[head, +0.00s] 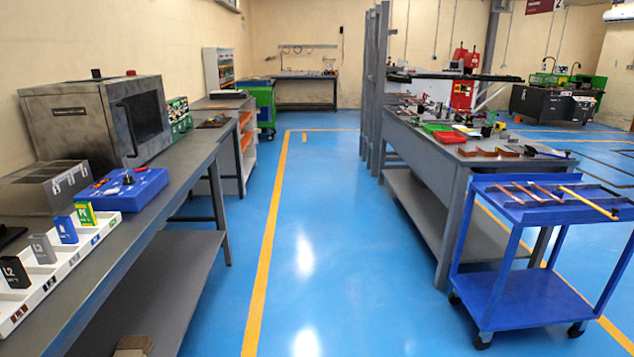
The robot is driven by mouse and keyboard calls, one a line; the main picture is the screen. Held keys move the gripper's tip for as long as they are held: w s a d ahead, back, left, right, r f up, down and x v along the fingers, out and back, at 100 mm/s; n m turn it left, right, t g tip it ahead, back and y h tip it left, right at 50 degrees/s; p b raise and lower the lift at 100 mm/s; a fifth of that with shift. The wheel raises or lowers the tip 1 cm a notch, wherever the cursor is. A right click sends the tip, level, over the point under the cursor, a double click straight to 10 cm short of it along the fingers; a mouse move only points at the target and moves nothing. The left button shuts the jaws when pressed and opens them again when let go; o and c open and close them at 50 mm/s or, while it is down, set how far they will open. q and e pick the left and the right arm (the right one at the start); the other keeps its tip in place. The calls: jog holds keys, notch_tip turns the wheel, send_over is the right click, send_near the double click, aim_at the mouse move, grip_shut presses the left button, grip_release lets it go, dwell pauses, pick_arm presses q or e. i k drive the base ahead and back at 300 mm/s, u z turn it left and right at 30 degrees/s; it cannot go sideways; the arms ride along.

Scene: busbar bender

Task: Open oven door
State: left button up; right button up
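The oven (100,122) is a grey metal box on the left workbench. Its door (142,118), with a dark window, faces right toward the aisle and looks shut. A dark curved handle (128,130) runs upright along the near edge of the door. Neither of my grippers shows in the head view, and no part of my arms is seen near the oven.
A blue cart (530,297) and a right workbench (420,140) stand across the aisle. The blue floor (315,230) between is clear.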

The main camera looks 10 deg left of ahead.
aim_at(112, 94)
jog(key=u, duration=0.05)
jog(key=i, duration=2)
jog(key=u, duration=1.15)
jog(key=i, duration=1.15)
jog(key=u, duration=1.25)
